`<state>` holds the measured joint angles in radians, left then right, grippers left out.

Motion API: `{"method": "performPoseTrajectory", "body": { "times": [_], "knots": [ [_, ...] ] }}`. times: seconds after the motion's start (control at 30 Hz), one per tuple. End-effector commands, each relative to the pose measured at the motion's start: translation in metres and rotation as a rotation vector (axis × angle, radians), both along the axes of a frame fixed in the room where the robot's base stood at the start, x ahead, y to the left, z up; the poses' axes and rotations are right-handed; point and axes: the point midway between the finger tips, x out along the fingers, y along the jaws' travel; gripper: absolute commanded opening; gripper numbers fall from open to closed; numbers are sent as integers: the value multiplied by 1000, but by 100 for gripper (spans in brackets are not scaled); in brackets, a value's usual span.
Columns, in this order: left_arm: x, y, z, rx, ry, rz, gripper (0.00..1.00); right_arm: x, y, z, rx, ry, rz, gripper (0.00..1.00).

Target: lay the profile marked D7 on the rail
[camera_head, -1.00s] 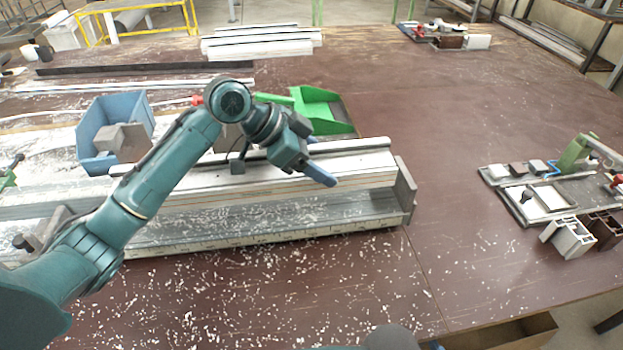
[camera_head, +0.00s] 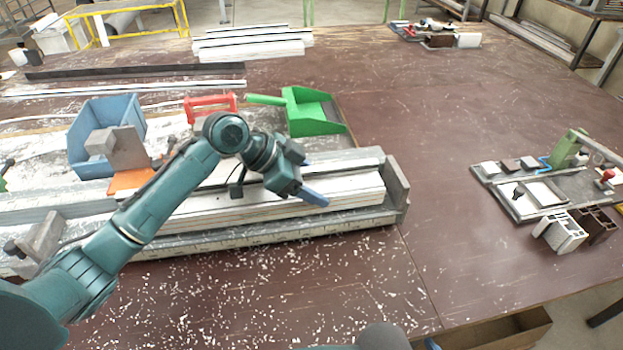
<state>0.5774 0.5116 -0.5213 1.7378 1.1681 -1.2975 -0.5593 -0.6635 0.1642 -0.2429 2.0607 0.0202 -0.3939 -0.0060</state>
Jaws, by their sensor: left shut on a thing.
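A long white profile (camera_head: 345,192) with thin reddish lines along its front side lies lengthwise over the grey metal rail (camera_head: 300,228), left of the upright grey end plate (camera_head: 396,187). My left gripper (camera_head: 309,181) is shut on this profile near its right end, one blue finger on the front side and the other behind. My arm hides part of the profile's left portion. No D7 mark is readable. I cannot tell whether the profile rests fully on the rail. My right gripper is not in view.
A blue bin (camera_head: 107,130), a red-handled tool (camera_head: 210,103) and a green dustpan (camera_head: 308,112) stand behind the rail. More white profiles (camera_head: 252,43) lie at the back. A tool tray (camera_head: 540,190) stands at right. The brown table between is clear, with white chips in front.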

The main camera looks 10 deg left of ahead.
Motion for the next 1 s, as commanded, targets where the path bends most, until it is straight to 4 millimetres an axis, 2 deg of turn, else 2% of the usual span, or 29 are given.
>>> {"method": "performPoseTrajectory", "body": {
  "times": [0.23,0.27,0.37,0.6,0.77,1.0],
  "knots": [
    [0,0,-3,-1,-3,0,20,1,0,1,1,-5,0,36],
    [0,0,-5,1,0,0,65,1,0,1,2,-6,0,36],
    [0,0,-5,1,0,0,73,1,0,2,3,-7,1,36],
    [0,0,-3,0,0,0,73,1,1,2,3,-7,1,36],
    [0,2,12,0,-3,0,73,1,1,4,2,-5,1,36],
    [-14,38,46,3,-4,2,73,-2,1,-2,2,1,1,36]
  ]
}}
